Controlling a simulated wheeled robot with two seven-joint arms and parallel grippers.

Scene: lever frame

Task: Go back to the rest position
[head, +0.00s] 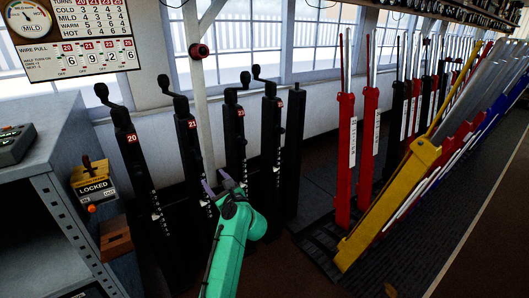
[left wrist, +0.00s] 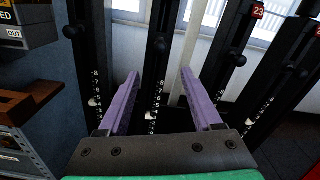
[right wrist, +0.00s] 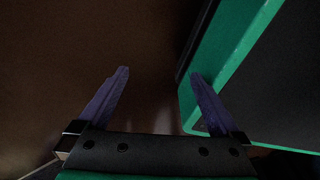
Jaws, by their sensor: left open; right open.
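My right gripper (right wrist: 159,85) shows only in the right wrist view. Its purple fingers are apart with nothing between them, over a dark brown surface.
Black posts marked 20 (head: 131,140) and 21 (head: 191,130) stand to the left. A grey cabinet (head: 50,180) and a yellow LOCKED box (head: 93,186) are at far left. A yellow lever (head: 400,185) leans forward at right, near red levers (head: 346,150). Brown floor (head: 490,230) is open at lower right.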

